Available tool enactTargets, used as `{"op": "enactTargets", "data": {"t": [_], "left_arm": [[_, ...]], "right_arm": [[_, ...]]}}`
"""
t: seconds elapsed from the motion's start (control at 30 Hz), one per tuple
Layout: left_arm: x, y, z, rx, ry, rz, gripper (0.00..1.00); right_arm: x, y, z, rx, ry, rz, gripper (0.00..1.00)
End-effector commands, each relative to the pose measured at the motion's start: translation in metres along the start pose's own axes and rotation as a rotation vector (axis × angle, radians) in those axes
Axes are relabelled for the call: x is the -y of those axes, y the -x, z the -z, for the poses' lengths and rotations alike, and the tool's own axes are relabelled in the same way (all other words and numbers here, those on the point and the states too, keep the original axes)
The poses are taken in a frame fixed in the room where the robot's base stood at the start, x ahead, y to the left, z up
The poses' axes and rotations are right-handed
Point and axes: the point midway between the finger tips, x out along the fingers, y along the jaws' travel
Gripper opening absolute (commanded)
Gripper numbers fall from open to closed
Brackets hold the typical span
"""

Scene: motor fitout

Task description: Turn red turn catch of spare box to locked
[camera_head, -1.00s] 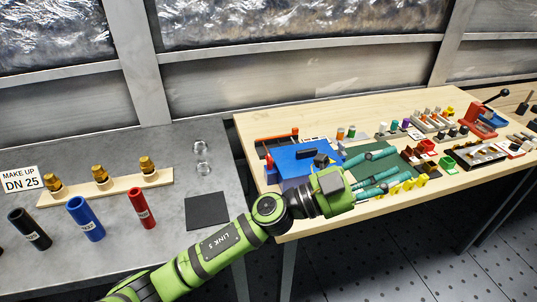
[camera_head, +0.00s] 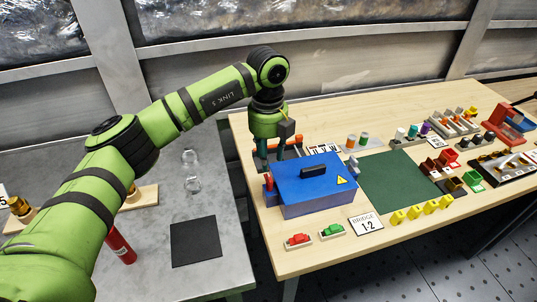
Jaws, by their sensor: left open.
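A blue box (camera_head: 318,190) with a black handle (camera_head: 313,170) and a yellow warning triangle stands on the wooden table. A small red upright piece (camera_head: 268,181) shows at its left side; it may be the red turn catch, but its turn position cannot be read at this size. My left gripper (camera_head: 271,160) points down behind the box's back left corner, with its teal fingers apart and nothing seen between them. It is beyond the red piece, and I cannot tell whether it touches the box. My right gripper is not in view.
A red part (camera_head: 298,240) and a green part (camera_head: 332,230) lie in front of the box, beside a "BRIDGE 1-2" card (camera_head: 367,224). A green mat (camera_head: 398,180) lies to its right, with several yellow parts near the front edge. An orange-red item is partly hidden behind my gripper.

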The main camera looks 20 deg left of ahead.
Motion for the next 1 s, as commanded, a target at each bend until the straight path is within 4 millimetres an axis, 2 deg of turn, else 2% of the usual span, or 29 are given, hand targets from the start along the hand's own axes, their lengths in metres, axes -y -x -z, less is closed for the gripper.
{"op": "enactTargets", "data": {"t": [0.17,0.4,0.6,0.9,0.93,0.97,1.0], "left_arm": [[-0.002,-0.008,-0.001,0.001,0.003,-0.008,0.42],[-0.002,-0.044,0.000,-0.001,0.004,-0.008,0.42],[-0.001,-0.066,0.000,0.000,0.001,-0.005,0.42],[-0.001,-0.070,-0.001,0.002,0.001,-0.003,0.42],[-0.001,-0.070,0.000,0.002,0.001,-0.003,0.39],[-0.001,-0.070,0.000,0.002,0.001,-0.003,0.27],[-0.001,-0.070,0.000,0.002,0.001,-0.003,0.10]], "right_arm": [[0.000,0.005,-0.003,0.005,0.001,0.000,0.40],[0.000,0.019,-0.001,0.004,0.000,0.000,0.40],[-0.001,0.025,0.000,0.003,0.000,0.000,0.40],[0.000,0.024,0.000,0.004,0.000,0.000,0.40],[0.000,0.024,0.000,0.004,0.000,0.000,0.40],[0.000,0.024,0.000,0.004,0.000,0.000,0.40],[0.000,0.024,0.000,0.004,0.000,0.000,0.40]]}}
